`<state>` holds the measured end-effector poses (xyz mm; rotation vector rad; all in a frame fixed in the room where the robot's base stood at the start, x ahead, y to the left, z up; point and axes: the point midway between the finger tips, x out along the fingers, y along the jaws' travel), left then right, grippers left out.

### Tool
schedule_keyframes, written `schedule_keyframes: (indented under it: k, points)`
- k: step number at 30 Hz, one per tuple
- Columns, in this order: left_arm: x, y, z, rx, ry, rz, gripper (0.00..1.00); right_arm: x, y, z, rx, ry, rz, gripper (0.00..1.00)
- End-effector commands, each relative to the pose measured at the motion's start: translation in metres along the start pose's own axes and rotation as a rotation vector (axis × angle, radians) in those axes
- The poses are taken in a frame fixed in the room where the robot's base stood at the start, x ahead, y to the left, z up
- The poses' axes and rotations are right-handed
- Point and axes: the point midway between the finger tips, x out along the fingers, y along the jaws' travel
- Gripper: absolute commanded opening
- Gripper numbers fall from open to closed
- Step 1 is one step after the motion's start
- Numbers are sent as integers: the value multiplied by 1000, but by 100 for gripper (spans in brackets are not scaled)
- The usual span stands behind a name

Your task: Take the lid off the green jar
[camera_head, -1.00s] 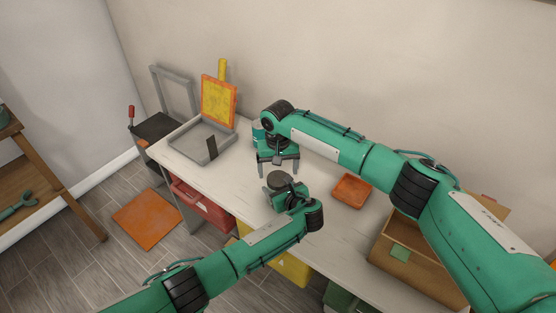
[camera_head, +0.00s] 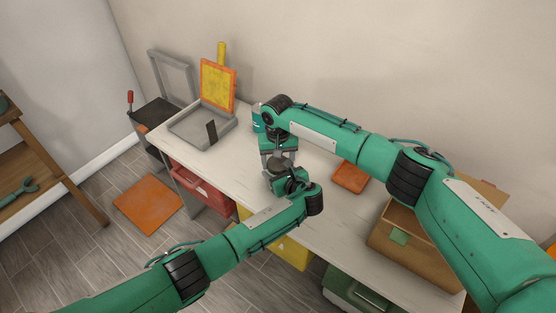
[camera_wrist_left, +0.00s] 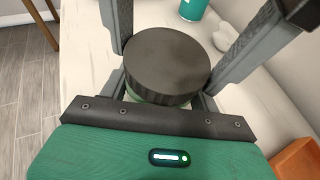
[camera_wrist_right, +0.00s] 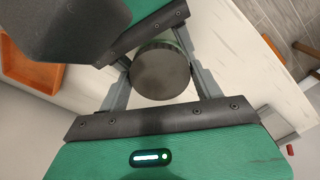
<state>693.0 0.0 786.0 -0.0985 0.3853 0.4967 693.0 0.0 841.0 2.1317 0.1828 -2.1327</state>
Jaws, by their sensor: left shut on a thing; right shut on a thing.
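The green jar (camera_wrist_left: 133,98) stands upright over the white table. Its round dark lid (camera_wrist_left: 168,62) is on top and hides most of the body. The lid also shows in the right wrist view (camera_wrist_right: 160,72) and, partly covered, in the head view (camera_head: 281,163). My left gripper (camera_head: 279,177) is shut on the jar from the near side, its fingers on either side below the lid. My right gripper (camera_head: 279,153) points down over the jar and is shut on the lid, with a finger on each side. The exact finger contacts are partly hidden.
An orange tray (camera_head: 350,176) lies right of the jar. A wooden box (camera_head: 400,255) stands farther right. A grey tray (camera_head: 190,138) and an upright orange-yellow panel (camera_head: 218,85) are at the back left. A teal can (camera_head: 257,118) stands behind my right gripper.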

Motion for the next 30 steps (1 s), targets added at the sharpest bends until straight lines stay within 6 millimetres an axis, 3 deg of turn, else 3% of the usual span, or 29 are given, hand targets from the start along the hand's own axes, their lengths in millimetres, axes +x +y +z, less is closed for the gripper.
schedule_keyframes:
  k: [5,21,30]
  points:
    - [0,0,0,0,0,0,0,0,0,0,-168,-1,-1,39]
    - [0,0,0,0,0,0,0,0,0,0,-970,-1,0,39]
    - [0,0,0,0,-1,1,0,-1,0,0,-1090,0,0,39]
